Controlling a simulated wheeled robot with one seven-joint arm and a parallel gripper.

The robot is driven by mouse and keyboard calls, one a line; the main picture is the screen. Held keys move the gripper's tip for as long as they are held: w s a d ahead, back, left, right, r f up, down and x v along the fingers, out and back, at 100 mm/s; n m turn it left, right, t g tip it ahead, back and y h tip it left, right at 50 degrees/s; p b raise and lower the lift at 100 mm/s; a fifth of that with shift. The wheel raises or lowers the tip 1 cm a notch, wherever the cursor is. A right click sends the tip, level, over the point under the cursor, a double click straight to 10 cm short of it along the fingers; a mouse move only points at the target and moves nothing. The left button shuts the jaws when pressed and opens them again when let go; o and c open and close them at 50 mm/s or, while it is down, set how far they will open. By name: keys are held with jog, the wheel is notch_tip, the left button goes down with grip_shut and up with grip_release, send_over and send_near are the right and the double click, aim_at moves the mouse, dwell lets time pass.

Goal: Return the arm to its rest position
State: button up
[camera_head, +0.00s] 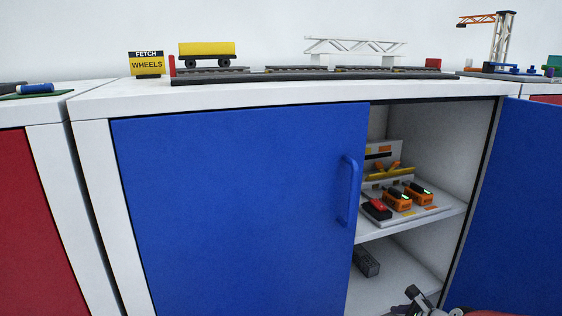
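My gripper (418,301) shows only in part at the bottom edge, right of the middle. Dark grey parts of it rise in front of the open side of the white cabinet (92,170), below the shelf with the chargers. The frame edge cuts off the rest of my arm. I cannot tell whether the fingers are open or shut, and I see nothing held in them.
The right blue door (515,200) stands open beside my gripper; the left blue door (235,210) covers its side. The shelf (420,227) holds orange-and-black units. A dark block (366,261) lies lower. A track (310,73) and yellow wagon (207,50) are on top.

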jog(key=s+a+n+g+h, duration=0.45)
jog(key=s+a+n, duration=0.2)
jog(key=n, duration=0.35)
jog(key=s+a+r+n+t, duration=0.1)
jog(key=s+a+r+n, duration=0.2)
jog(key=s+r+n, duration=0.4)
jog(key=s+a+r+n+t, duration=0.1)
jog(key=s+a+r+n, duration=0.3)
jog(key=s+r+n, duration=0.4)
notch_tip(320, 180, up, 7)
jog(key=s+h, duration=0.1)
jog(key=s, duration=0.1)
jog(key=shift+s+a+f, duration=0.15)
jog(key=shift+s+a, duration=0.05)
jog(key=shift+s, duration=0.15)
